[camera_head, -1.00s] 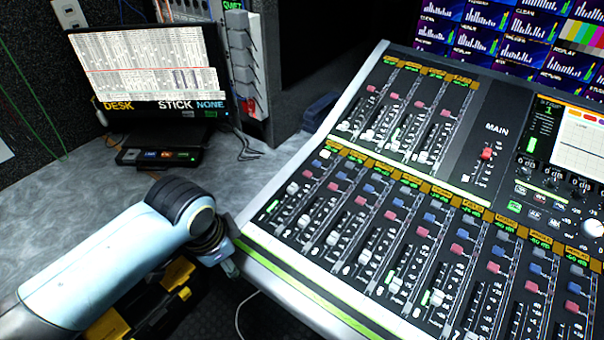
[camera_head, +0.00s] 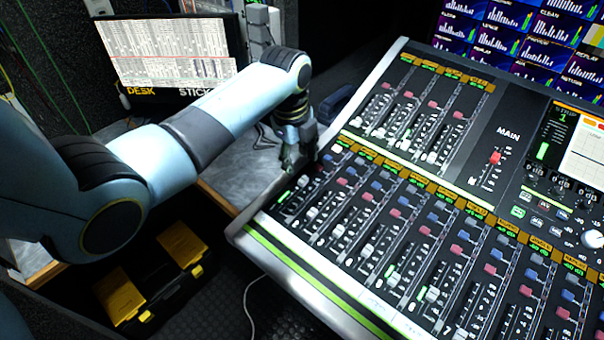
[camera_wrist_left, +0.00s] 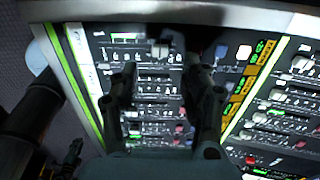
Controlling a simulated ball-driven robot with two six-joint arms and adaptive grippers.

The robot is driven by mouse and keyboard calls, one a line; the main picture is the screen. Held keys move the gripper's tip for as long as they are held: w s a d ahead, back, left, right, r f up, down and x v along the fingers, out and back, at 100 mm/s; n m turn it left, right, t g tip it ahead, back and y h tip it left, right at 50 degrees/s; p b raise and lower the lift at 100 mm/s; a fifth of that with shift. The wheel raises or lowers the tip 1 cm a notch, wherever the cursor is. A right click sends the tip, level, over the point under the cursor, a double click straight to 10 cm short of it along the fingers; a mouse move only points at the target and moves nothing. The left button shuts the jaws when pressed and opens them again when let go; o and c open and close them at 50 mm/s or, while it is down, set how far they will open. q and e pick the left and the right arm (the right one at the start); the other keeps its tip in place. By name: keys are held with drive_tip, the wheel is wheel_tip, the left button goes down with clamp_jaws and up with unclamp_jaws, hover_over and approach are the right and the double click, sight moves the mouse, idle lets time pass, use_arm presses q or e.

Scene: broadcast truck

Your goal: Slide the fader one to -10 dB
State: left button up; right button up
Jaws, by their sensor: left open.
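Fader one is the leftmost of the lower bank on the mixing console (camera_head: 238,232); its pale cap (camera_head: 303,181) is just below my left gripper (camera_head: 298,155). In the left wrist view, the cap (camera_wrist_left: 160,48) shows in the top row, about mid-travel, beyond the spread fingers of my left gripper (camera_wrist_left: 160,78). The gripper is open and empty, above the console's left end. I cannot tell whether a finger touches the panel. The scale marks beside fader one are too small to read.
More fader strips, with caps such as this one (camera_head: 312,212), lie close to the right. A red main fader (camera_head: 495,157) stands farther right. A desk monitor (camera_head: 170,55) is behind my left arm. A yellow and black case (camera_head: 182,246) lies below the arm.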

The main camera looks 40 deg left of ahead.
sight(301, 178)
use_arm(q)
drive_tip(key=f, duration=0.4)
drive_tip(key=w+f, duration=0.1)
drive_tip(key=f, duration=0.1)
drive_tip(key=shift+f+b, duration=0.2)
drive_tip(key=shift+b, duration=0.1)
clamp_jaws()
